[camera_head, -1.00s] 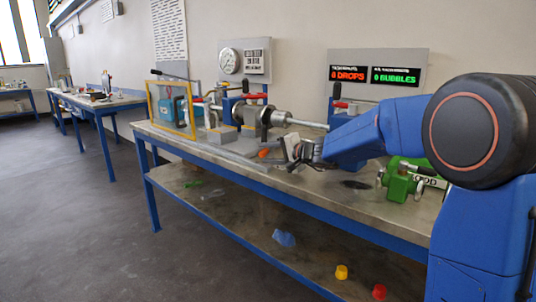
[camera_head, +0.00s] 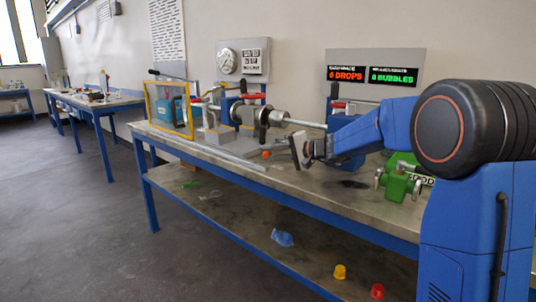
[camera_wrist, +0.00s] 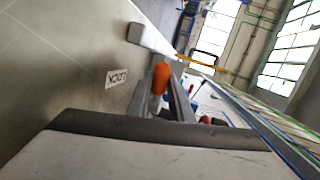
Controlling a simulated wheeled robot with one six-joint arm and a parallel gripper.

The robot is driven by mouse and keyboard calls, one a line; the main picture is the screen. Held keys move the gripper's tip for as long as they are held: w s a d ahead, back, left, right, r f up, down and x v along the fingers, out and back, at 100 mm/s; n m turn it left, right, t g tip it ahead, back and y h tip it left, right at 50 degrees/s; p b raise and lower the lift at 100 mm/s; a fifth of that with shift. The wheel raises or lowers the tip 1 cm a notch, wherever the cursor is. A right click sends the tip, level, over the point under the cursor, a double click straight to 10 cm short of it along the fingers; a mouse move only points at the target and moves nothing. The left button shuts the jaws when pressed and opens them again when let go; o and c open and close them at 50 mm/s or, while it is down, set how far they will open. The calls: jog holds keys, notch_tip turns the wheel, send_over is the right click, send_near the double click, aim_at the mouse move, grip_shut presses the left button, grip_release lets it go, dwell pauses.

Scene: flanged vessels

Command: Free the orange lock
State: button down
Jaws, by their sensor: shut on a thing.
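The orange lock (camera_head: 266,154) is a small orange piece low at the front of the grey vessel rig on the bench. In the wrist view the orange lock (camera_wrist: 160,78) stands between grey finger-like bars, beside a white "LOCK" label (camera_wrist: 117,77). My gripper (camera_head: 297,150) is at the bench's front edge, just right of the lock, with a pale flat face turned toward the camera. In the wrist view my gripper (camera_wrist: 172,102) is shut on the orange lock.
The grey flanged vessel (camera_head: 250,115) lies behind the lock. A yellow-framed guard (camera_head: 148,104) stands to its left. A green valve body (camera_head: 398,182) stands on the bench at right. Signs reading "DROPS" (camera_head: 346,73) and "BUBBLES" (camera_head: 393,75) hang behind. The bench front (camera_head: 330,195) is mostly clear.

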jog(key=shift+d+g, duration=0.15)
jog(key=shift+g, duration=0.15)
jog(key=c, duration=1.6)
grip_release()
jog(key=v, duration=1.7)
jog(key=shift+s+d+f, duration=0.1)
jog(key=shift+d+f, duration=0.15)
jog(key=shift+c, duration=0.4)
